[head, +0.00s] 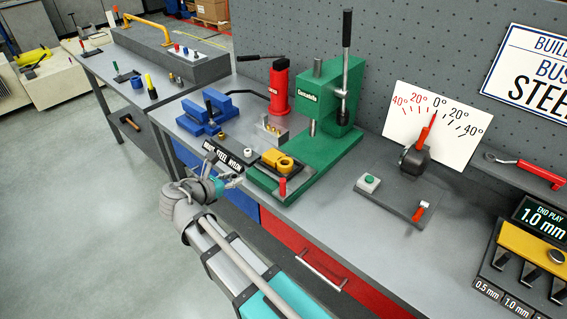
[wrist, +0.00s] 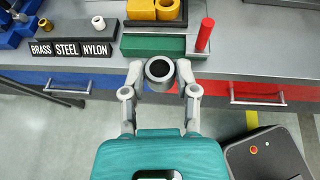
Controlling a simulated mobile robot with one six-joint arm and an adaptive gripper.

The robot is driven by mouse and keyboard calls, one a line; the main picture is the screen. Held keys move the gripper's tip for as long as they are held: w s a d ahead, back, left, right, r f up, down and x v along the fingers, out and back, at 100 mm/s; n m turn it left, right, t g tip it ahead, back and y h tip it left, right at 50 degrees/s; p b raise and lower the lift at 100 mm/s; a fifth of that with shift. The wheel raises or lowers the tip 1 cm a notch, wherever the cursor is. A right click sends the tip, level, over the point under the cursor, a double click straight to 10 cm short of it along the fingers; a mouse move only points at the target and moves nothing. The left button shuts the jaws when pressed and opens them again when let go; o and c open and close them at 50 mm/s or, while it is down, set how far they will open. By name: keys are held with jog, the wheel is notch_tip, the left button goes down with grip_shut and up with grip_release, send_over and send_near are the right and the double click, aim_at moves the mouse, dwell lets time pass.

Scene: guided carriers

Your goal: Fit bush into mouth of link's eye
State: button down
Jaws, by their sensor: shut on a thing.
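My gripper (wrist: 160,82) is shut on a grey ring-shaped bush (wrist: 147,70), its bore facing the wrist camera. In the head view my gripper (head: 236,181) is in front of the bench edge, and the bush is hard to make out there. The yellow link (head: 271,157) lies at the green press's base, its round eye (head: 286,164) facing up. In the wrist view the eye (wrist: 178,10) is beyond the held bush, apart from it, and cut by the top edge. A brass bush (wrist: 42,24) and a white bush (wrist: 98,22) stand behind the labels BRASS, STEEL, NYLON.
The green press (head: 318,100) stands behind the link, its lever raised. A red pin (head: 282,187) stands on the press base's near corner. A blue vice (head: 208,112) and red jack-like tool (head: 279,88) stand left. A partly visible sign (head: 535,75) reads BUILD, BUS, STEE.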

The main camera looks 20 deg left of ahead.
jog(key=w+d+r+p, duration=0.2)
jog(key=w+d, duration=0.2)
jog(key=d, duration=0.2)
jog(key=w+d+r+m+h+p, duration=0.1)
jog(key=w+d+r+p, duration=0.1)
jog(key=d, duration=0.4)
jog(key=shift+w+d+r, duration=0.25)
jog(key=shift+w+r, duration=0.05)
jog(key=shift+w, duration=0.6)
jog(key=b, duration=0.9)
send_over(283, 160)
jog(key=s+d, duration=0.1)
jog(key=s, duration=0.2)
notch_tip(283, 160, down, 9)
jog(key=shift+f, duration=0.1)
jog(key=shift+w+a+f+b, duration=0.2)
jog(key=shift+w+f+b, duration=0.25)
jog(key=shift+f+b, duration=0.2)
jog(key=shift+s+d+f+b, duration=0.1)
jog(key=shift+f+b, duration=1.2)
